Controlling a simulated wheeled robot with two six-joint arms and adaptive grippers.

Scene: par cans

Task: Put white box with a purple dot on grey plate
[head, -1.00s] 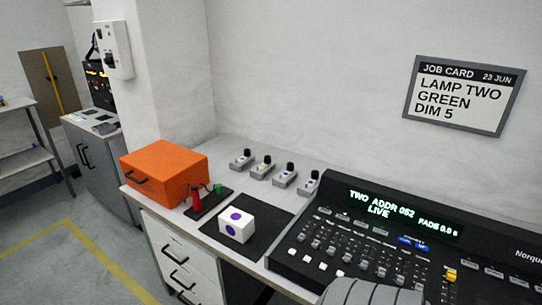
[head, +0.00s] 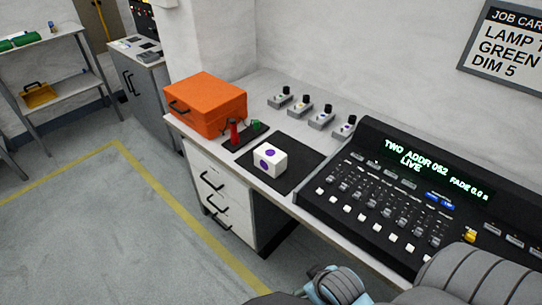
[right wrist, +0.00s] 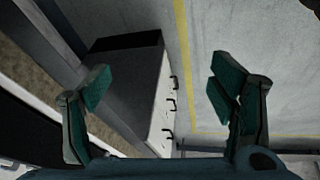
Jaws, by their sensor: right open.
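The white box with purple dots (head: 270,160) sits on a dark mat (head: 300,172) on the desk, left of the mixing console, in the head view. One dot is on its top and one on its front side. I cannot make out a thing that is clearly a grey plate. My right gripper (right wrist: 162,85) is open and empty in the right wrist view, its two green-padded fingers wide apart above the drawer cabinet and floor. The box does not show in that view. My left gripper is not in view.
An orange case (head: 206,105) and a small dark tray (head: 240,143) with a red and a green item stand left of the box. Several small grey knob units (head: 300,106) line the back. The console (head: 390,195) fills the right. White drawers (head: 212,190) are below.

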